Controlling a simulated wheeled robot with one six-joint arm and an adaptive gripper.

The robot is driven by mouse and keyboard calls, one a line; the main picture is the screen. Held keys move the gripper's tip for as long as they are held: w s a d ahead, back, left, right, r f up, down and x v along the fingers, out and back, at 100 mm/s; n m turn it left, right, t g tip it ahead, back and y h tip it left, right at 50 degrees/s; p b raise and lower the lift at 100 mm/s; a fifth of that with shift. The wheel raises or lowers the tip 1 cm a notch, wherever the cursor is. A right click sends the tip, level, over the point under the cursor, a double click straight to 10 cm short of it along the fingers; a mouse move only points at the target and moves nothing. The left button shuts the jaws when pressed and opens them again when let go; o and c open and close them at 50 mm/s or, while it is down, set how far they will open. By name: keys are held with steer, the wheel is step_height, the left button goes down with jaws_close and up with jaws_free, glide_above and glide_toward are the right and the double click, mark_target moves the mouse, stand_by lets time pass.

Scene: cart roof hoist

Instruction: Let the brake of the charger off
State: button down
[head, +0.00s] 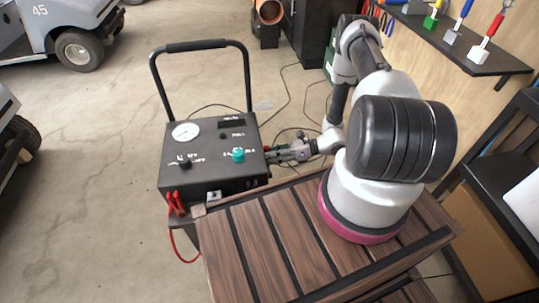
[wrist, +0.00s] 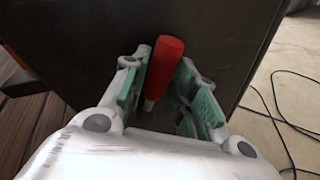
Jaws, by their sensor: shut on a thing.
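The charger (head: 212,150) is a black box with a tall black push handle, a round gauge, a teal knob and a black knob. A red-handled lever (wrist: 166,62) on the charger's dark side panel (wrist: 95,35) shows in the wrist view, presumably the brake. My gripper (head: 276,153) reaches the charger's right side in the head view. In the wrist view its green-padded fingers (wrist: 163,85) stand on both sides of the red grip and are shut on it. The grip's top sticks out beyond the fingers. The lever's base is partly hidden between the fingers.
Red clamps (head: 176,203) with a red cable hang at the charger's front left corner. A brown slatted surface (head: 260,250) lies in front. Black cables (wrist: 270,110) lie on the floor to the right. Carts (head: 75,30) stand at the left; the floor between is clear.

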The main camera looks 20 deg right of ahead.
steer(key=shift+s+a+r+n+t, duration=0.15)
steer(key=shift+s+n+t, duration=0.25)
steer(key=shift+s+n, duration=0.55)
steer(key=shift+s+a+r+n+t, duration=0.15)
steer(key=shift+s+n+t, duration=0.25)
steer(key=shift+s+n, duration=0.55)
steer(key=shift+w, duration=0.15)
steer(key=c, duration=1.1)
jaws_free()
steer(key=shift+c, duration=0.2)
steer(key=v, duration=1.2)
steer(key=shift+f, duration=0.15)
